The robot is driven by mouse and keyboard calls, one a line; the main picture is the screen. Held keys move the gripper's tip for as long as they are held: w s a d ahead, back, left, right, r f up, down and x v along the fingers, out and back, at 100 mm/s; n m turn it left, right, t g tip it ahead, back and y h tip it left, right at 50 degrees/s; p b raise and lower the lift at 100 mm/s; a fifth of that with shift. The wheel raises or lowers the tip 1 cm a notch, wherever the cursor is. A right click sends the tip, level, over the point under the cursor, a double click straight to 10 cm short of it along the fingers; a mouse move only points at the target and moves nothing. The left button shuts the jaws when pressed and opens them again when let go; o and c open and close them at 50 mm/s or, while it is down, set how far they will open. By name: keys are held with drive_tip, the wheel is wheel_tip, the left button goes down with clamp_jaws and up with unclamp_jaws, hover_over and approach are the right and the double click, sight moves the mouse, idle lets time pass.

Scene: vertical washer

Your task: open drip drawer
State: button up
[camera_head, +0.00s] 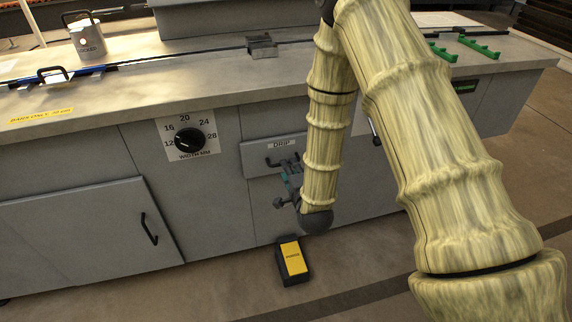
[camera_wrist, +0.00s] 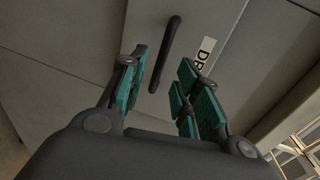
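In the wrist view the handle (camera_wrist: 166,54) stands out from the drawer face (camera_wrist: 215,25), beside the "DRIP" label. My gripper (camera_head: 286,177) is in front of the drawer. Its two teal-padded fingers (camera_wrist: 162,88) are apart, with the handle ahead of and between them, nearer the left finger. Contact with the handle cannot be made out.
A black and yellow pedal (camera_head: 292,259) lies on the floor below my gripper. A dial (camera_head: 189,140) and a cabinet door (camera_head: 90,235) with a handle are to the left. The worktop (camera_head: 225,75) overhangs above. Open floor lies in front.

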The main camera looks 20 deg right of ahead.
drive_tip(key=shift+x, duration=2.4)
clamp_jaws()
